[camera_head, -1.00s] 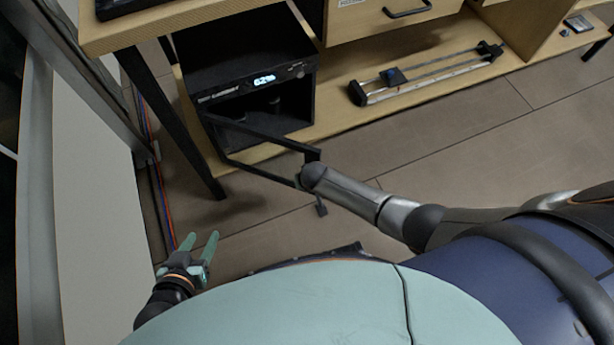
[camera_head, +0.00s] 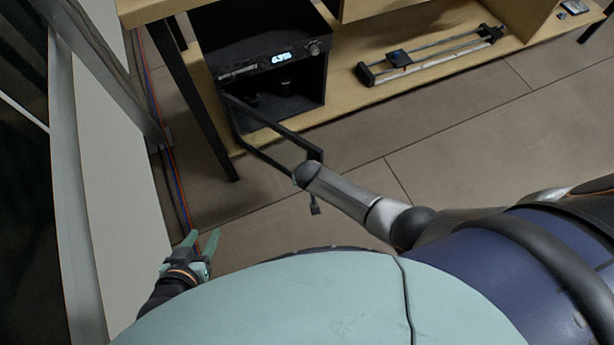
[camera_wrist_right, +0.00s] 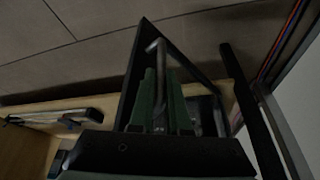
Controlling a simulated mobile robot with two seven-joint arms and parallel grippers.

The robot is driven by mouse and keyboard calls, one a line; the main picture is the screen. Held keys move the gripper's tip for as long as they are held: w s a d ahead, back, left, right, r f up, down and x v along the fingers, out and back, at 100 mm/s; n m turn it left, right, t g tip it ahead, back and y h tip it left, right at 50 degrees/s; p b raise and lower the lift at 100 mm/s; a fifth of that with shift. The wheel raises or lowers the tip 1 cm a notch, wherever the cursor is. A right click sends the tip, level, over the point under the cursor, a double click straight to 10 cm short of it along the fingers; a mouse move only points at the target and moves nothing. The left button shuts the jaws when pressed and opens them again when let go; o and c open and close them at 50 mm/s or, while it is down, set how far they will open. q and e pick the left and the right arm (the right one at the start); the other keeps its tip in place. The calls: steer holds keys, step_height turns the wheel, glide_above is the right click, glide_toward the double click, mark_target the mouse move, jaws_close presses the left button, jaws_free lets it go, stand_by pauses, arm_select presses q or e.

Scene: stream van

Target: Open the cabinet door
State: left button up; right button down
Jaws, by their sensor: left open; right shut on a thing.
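The cabinet (camera_head: 262,42) is a black box with a lit display, standing on the wooden shelf at the upper left of the head view. Its black-framed door (camera_head: 272,126) is swung partway out from the left side, leaving the dark interior visible. My right arm reaches the door's free edge; its gripper is hidden there in the head view. In the right wrist view, the green fingers of my right gripper (camera_wrist_right: 162,88) are shut on the door's silver handle (camera_wrist_right: 158,60), with the door frame (camera_wrist_right: 136,75) around them. My left gripper (camera_head: 201,240) is open and empty at the lower left, away from the cabinet.
A table leg (camera_head: 205,110) stands just left of the cabinet. A rail device (camera_head: 430,55) lies on the shelf to its right. Red and blue cables (camera_head: 172,165) run along the floor by the left wall panel. Floor (camera_head: 450,135) in front of the shelf is clear.

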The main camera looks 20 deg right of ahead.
steer(key=shift+s+a, duration=0.1)
stand_by(0.4)
steer(key=c, duration=1.2)
jaws_free()
steer(key=shift+o, duration=0.2)
steer(key=shift+r+p, duration=0.3)
steer(key=shift+r, duration=0.05)
steer(key=p+v, duration=0.6)
steer(key=v, duration=0.6)
steer(key=shift+s+p, duration=0.15)
steer(key=shift+p, duration=0.2)
